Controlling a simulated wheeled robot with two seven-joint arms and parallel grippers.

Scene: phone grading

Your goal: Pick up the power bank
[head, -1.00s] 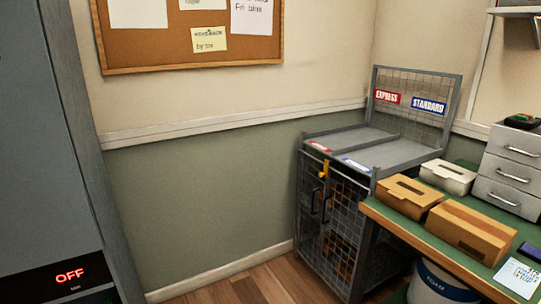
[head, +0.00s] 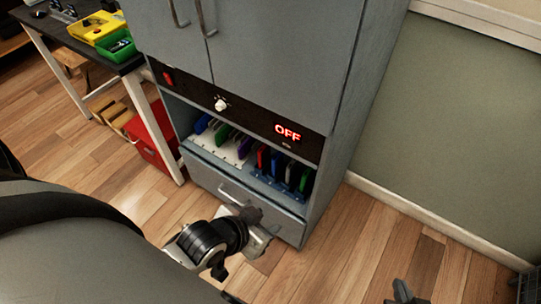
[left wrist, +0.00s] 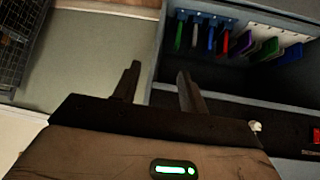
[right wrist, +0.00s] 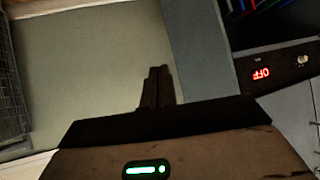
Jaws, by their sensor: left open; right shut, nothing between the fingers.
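Several slim coloured devices stand upright in two slotted racks in the open bay of the grey cabinet. The white rack (head: 226,150) holds blue, green and purple ones; the blue rack (head: 268,187) holds red, dark, blue and green ones. I cannot tell which, if any, is the power bank. My left gripper (left wrist: 158,84) is open and empty, in front of the cabinet and apart from the racks. The racked devices show upside down beyond its fingers in the left wrist view. My right gripper (right wrist: 157,86) is shut and empty, pointing toward the green wall.
The cabinet's dark panel (head: 250,118) carries a red switch, a white knob and a lit OFF sign. A drawer (head: 220,183) lies below the bay. A table with yellow (head: 97,25) and green trays (head: 118,46) and a red box (head: 150,135) stand left.

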